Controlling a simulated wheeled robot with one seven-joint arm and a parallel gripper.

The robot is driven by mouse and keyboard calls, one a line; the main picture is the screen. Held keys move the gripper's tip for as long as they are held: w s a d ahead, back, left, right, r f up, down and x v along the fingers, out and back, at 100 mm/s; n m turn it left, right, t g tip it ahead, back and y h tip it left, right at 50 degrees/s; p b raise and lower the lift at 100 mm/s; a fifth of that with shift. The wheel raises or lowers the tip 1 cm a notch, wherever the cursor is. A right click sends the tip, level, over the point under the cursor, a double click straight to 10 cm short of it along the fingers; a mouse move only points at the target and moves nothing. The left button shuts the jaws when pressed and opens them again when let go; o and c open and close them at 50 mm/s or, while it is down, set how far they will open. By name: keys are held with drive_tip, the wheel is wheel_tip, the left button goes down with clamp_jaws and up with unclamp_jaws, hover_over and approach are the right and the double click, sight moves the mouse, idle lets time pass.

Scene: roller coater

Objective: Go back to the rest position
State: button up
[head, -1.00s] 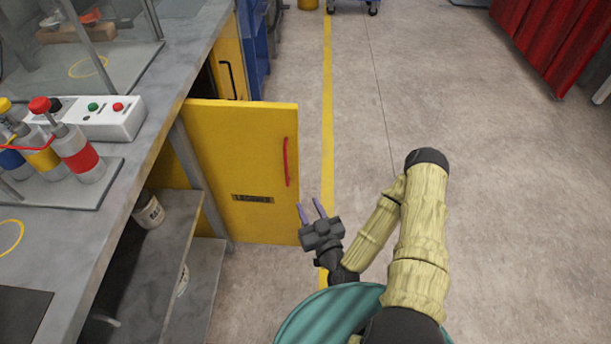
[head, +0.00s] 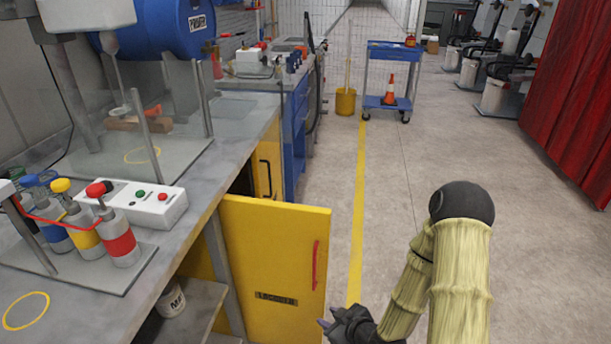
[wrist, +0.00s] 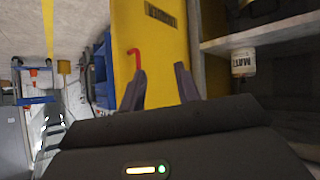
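My gripper (wrist: 158,88) shows in the wrist view with its two dark fingers apart and nothing between them. In the head view my gripper (head: 328,324) is low in the picture, just right of the open yellow cabinet door (head: 275,265) and partly cut off by the bottom edge. The door has a red handle (head: 316,265). In the wrist view the yellow door (wrist: 158,40) and the red handle (wrist: 135,56) lie beyond the fingers, apart from them. My arm is folded beside it on the right.
The workbench (head: 175,255) runs along the left, with coloured bottles (head: 118,240) and a button box (head: 150,205) on it. A can (head: 171,302) stands on the shelf below. A blue cart (head: 388,85) stands far ahead, and a red curtain (head: 570,100) hangs at right. The floor between is clear.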

drive_tip(key=s+d+r+m+g+h, duration=0.25)
drive_tip(key=d+r+g+h, duration=0.2)
drive_tip(key=d+r, duration=0.3)
drive_tip(key=s+d+r+m+g+h, duration=0.1)
drive_tip(key=s+r+m+g+h, duration=0.1)
drive_tip(key=s+r+m, duration=0.55)
wheel_tip(320, 180, up, 27)
drive_tip(key=n+p, duration=0.1)
drive_tip(key=p, duration=2.2)
drive_tip(key=shift+s+f+p, duration=0.15)
drive_tip(key=shift+s+p, duration=0.2)
drive_tip(key=shift+p, duration=0.05)
drive_tip(key=shift+d, duration=0.1)
